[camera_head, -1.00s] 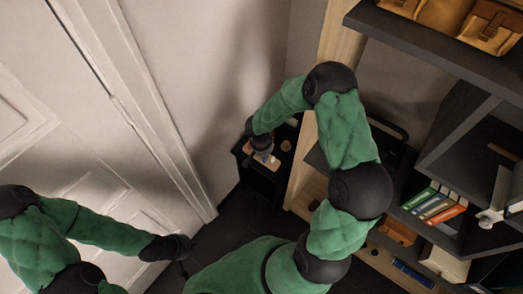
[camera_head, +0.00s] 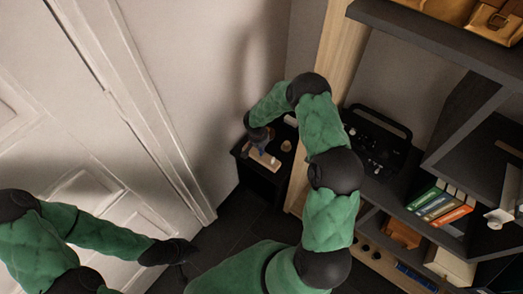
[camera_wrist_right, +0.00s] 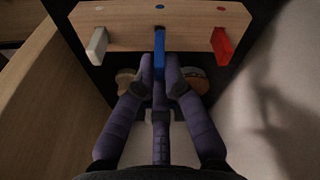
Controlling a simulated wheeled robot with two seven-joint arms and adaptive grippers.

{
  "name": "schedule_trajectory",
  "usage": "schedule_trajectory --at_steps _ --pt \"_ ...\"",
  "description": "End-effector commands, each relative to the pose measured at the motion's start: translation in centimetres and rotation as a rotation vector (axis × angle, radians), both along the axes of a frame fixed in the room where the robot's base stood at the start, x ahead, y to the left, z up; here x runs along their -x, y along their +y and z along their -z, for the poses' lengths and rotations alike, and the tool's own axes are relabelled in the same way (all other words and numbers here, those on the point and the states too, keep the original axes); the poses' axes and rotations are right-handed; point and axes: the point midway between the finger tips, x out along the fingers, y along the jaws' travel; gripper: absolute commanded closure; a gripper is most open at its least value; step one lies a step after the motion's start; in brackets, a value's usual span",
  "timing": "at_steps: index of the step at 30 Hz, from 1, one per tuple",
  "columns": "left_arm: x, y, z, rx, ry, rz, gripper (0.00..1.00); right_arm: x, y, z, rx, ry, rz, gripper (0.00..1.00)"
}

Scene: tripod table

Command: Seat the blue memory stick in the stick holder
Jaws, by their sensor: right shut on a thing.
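The stick holder (camera_wrist_right: 195,17) is a pale wooden block with white, blue and red dots on top. It also shows on the small black table in the head view (camera_head: 262,158). The blue memory stick (camera_wrist_right: 159,52) is between the fingers of my right gripper (camera_wrist_right: 159,82), at the holder's middle, in line with the blue dot. I cannot tell whether it is in a slot or only in front. My right gripper (camera_head: 260,147) is shut on it, above the holder. My left gripper (camera_head: 182,262) hangs by the door; its fingers are too dark to read.
A white stick (camera_wrist_right: 97,44) and a red stick (camera_wrist_right: 222,46) stand at the holder's left and right. Round objects lie beyond the fingers, partly hidden. The black table (camera_head: 264,181) stands between the wall and a shelf unit (camera_head: 337,60) with books (camera_head: 440,205).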

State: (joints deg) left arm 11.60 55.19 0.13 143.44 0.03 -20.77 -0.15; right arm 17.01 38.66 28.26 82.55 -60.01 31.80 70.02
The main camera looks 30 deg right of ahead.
Motion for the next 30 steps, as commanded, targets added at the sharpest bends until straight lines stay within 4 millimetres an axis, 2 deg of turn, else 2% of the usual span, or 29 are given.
schedule_trajectory --at_steps 1,3,16,17,18,19,30 --pt "0.02 -0.01 0.78 0.0 0.0 0.0 1.0 0.07 0.03 1.25 0.0 0.002 0.0 1.0" --pt "0.03 -0.01 1.05 0.0 0.001 0.0 1.0 0.03 0.0 1.81 0.0 0.001 0.0 1.0" --pt "0.02 -0.01 1.41 0.0 0.0 0.0 1.0 0.01 0.0 2.09 0.0 0.0 0.0 1.0" --pt "0.02 -0.01 1.3 0.0 0.001 0.0 1.0 0.02 0.01 2.01 0.0 0.0 0.0 0.81" --pt "0.02 -0.01 1.26 0.0 0.001 0.0 1.0 0.03 0.01 1.97 0.0 0.0 0.0 0.69" --pt "0.02 -0.01 1.25 0.0 0.001 0.0 1.0 0.02 0.0 1.95 0.0 0.0 0.0 0.65" --pt "0.02 0.0 1.07 0.0 0.0 0.0 1.0 0.03 0.0 1.8 0.0 0.0 0.0 0.65"
